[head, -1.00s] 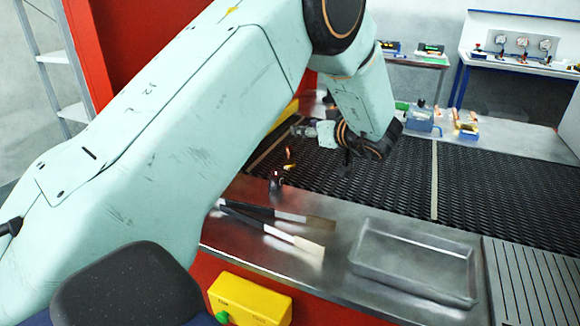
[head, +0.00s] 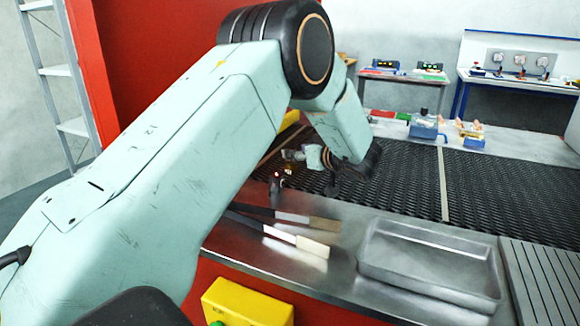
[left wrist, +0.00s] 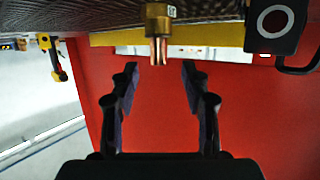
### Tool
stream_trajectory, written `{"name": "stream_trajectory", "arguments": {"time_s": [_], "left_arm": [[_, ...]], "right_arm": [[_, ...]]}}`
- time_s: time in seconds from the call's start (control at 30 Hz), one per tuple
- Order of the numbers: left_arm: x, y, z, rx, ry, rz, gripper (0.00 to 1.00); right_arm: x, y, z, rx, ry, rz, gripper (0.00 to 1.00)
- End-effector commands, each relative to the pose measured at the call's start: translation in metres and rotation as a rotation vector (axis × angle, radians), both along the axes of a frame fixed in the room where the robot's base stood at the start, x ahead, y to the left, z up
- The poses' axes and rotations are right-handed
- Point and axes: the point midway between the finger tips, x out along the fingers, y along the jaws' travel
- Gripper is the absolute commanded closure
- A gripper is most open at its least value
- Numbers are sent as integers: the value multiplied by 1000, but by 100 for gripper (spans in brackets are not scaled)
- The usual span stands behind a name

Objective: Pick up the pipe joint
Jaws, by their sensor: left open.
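The pipe joint (left wrist: 158,28) is a small brass fitting with a copper end. In the left wrist view, which is upside down, it stands upright on the belt with its copper end up. It shows as a small brass spot (head: 289,170) in the head view, close to my gripper. My left gripper (left wrist: 159,68) is open and empty. Its two dark fingers point towards the pipe joint, which lies between them sideways but just beyond and below the tips. I see no contact. My right gripper is in neither view.
A black device with a red light (head: 276,183) stands beside the pipe joint. Two long-handled tools (head: 300,239) and an empty metal tray (head: 375,268) are on the steel front ledge. The black mesh belt (head: 410,185) is clear to the right. A red panel (left wrist: 160,125) lies ahead.

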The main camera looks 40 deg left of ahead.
Motion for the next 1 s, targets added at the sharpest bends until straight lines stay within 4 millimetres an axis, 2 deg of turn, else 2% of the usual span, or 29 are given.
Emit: {"name": "stream_trajectory", "arguments": {"time_s": [0.1, 0.2, 0.5, 1.0], "left_arm": [[4, 17, -9, -2, -1, 3, 53], [7, 25, -10, 0, -1, 0, 53], [8, 29, -10, 0, 0, -1, 53], [8, 28, -10, 0, 0, -1, 96]], "right_arm": [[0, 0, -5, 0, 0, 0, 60], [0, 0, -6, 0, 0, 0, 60], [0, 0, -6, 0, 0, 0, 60], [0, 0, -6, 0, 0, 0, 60]]}}
